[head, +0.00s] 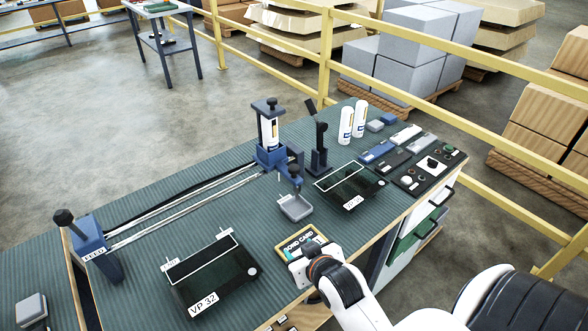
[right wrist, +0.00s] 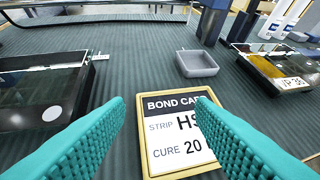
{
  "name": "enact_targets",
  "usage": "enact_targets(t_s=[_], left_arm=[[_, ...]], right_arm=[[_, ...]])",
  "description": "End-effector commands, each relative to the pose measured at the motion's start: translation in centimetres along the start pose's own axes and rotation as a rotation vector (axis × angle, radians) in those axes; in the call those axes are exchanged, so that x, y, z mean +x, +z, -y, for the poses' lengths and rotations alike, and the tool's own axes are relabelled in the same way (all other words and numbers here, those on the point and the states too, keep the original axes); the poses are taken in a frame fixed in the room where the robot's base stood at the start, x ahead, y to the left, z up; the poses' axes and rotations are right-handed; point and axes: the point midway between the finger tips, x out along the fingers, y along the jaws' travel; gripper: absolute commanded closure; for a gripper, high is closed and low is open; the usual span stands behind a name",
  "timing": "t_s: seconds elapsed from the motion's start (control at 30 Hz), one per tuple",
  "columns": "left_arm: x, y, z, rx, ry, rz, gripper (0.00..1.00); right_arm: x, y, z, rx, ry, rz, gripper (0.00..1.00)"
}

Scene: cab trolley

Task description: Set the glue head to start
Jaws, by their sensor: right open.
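The glue head (head: 270,155) is a blue block with an upright white cartridge and dark clamp, at the far right end of a pair of rails (head: 190,205). A blue end block labelled FEED (head: 93,248) with a black knob stands at the rails' left end. A small grey tray (head: 295,207) sits just in front of the head; it also shows in the right wrist view (right wrist: 197,63). My right gripper (head: 304,262) is open and empty over the yellow-framed bond card (right wrist: 150,150). The card reads STRIP HS and CURE 20, partly covered by a finger. My left gripper is out of view.
A dark panel labelled VP 32 (head: 225,283) lies left of the card. Another panel (head: 350,183) lies right of the tray. A black lever stand (head: 319,150), white bottles (head: 346,125) and small parts stand at the right. Yellow rails (head: 430,115) run behind the bench.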

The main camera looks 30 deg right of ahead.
Motion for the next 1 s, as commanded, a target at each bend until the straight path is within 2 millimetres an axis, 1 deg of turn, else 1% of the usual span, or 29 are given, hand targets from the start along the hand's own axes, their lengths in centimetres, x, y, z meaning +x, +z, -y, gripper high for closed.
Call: enact_targets(t_s=[0.03, 0.13, 0.2, 0.3, 0.43, 0.53, 0.63, 0.77, 1.0], left_arm=[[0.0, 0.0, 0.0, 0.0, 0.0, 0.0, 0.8], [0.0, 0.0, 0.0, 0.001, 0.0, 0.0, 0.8], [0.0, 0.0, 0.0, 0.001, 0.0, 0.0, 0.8], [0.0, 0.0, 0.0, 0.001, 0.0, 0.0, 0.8], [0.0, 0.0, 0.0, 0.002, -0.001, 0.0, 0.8], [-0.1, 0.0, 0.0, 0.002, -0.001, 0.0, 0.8], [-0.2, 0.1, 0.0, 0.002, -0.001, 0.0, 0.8], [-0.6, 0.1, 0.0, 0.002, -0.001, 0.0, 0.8], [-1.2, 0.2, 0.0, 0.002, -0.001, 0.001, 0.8]], right_arm=[[0.8, 1.3, 0.8, 0.021, -0.023, 0.067, 0.5], [2.1, 4.1, 2.4, 0.058, -0.067, 0.218, 0.5], [2.7, 5.9, 3.6, 0.082, -0.1, 0.328, 0.5], [3.2, 8.0, 5.1, 0.106, -0.138, 0.465, 0.5], [3.2, 9.4, 6.1, 0.12, -0.165, 0.569, 0.5], [3.4, 10.0, 6.4, 0.122, -0.172, 0.6, 0.5], [4.0, 10.5, 6.6, 0.121, -0.172, 0.604, 0.5], [5.7, 11.9, 7.0, 0.12, -0.172, 0.604, 0.5], [9.7, 14.5, 7.9, 0.121, -0.171, 0.602, 0.5]])
